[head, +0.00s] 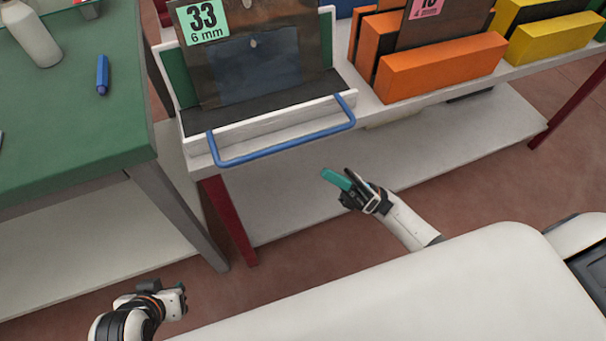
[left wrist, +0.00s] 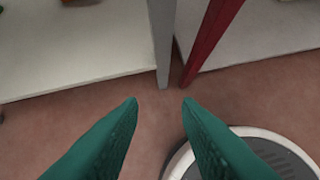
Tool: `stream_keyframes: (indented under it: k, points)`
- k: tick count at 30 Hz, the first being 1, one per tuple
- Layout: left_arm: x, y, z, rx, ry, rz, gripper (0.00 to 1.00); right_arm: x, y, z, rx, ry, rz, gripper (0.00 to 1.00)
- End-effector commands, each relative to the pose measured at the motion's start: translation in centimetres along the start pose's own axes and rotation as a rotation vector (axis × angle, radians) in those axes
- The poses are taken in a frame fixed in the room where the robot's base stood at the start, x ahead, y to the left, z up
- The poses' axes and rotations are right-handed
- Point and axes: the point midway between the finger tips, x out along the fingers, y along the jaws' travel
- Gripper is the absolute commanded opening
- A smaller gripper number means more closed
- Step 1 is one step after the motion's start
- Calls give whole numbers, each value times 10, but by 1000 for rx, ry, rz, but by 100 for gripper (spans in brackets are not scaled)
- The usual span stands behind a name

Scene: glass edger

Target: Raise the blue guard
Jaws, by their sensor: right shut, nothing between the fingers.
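The blue guard (head: 285,143) is a bent blue bar in the head view. It sticks out low in front of a white-framed slot that holds a dark panel labelled 33, 6 mm (head: 245,60). My right gripper (head: 336,179) is below and to the right of the bar, apart from it. Its teal fingers are together and hold nothing.
A green-topped table (head: 75,120) with a blue marker (head: 102,75) and a white bottle (head: 32,35) stands at the left. Orange blocks (head: 443,68) and yellow blocks (head: 552,38) sit right of the slot. A white lower shelf (head: 430,140) lies under the bench.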

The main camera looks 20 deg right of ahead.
Motion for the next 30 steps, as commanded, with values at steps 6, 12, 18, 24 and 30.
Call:
stream_keyframes:
  k: [6,12,18,24,30]
  points:
    - [-13,0,0,-1,-31,3,31,-7,-15,6,-138,-28,-168,0]
    - [-17,1,2,-1,-33,3,31,-6,-18,4,-154,-30,-186,0]
    - [-17,1,1,-1,-30,3,31,-5,-18,4,-152,-29,-184,0]
    - [-23,3,-15,-4,60,7,31,8,-21,4,-151,-28,-185,0]
    - [-38,6,-39,-9,206,14,31,44,-28,4,-150,-28,-186,0]
